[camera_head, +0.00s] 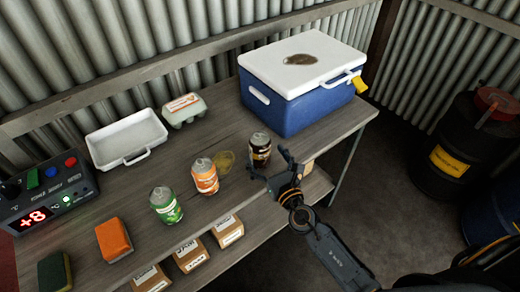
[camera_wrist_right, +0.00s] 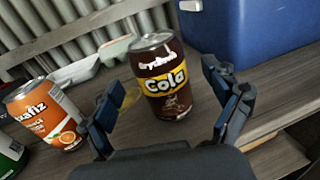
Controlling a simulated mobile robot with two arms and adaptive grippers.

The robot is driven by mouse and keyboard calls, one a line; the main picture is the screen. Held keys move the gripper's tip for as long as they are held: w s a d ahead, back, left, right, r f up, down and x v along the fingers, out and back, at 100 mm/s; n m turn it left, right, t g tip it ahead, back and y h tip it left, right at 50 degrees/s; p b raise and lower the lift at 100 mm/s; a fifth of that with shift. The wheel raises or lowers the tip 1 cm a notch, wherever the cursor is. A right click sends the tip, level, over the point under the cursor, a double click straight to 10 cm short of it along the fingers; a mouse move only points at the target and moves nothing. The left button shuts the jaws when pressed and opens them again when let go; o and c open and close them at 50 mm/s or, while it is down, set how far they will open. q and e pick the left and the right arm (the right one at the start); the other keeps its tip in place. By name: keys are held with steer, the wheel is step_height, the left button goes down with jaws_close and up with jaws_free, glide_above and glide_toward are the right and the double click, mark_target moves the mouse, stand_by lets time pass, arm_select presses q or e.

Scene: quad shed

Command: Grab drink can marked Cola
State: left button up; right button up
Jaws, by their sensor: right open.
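The Cola can (camera_head: 260,148) is dark brown with a yellow band and stands upright on the wooden bench, in front of the blue cooler. In the right wrist view the Cola can (camera_wrist_right: 162,80) faces me with its label readable. My right gripper (camera_head: 266,168) is open, close to the can on its near right side. In the wrist view the right gripper's fingers (camera_wrist_right: 165,105) stand apart, one on each side of the can's lower part in the picture, with the can beyond them. My left gripper is not in view.
An orange can (camera_head: 205,177) and a green can (camera_head: 165,205) stand left of the Cola can. The blue cooler (camera_head: 290,112) with a white lid stands close behind it. A white tray (camera_head: 127,140) and an egg carton (camera_head: 184,110) lie farther back. Boxes (camera_head: 228,231) sit on the lower shelf.

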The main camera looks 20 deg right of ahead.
steer(key=w, duration=0.4)
steer(key=shift+a, duration=0.3)
steer(key=shift+r, duration=0.1)
steer(key=c, duration=1.4)
steer(key=shift+c, duration=0.8)
steer(key=shift+r, duration=0.15)
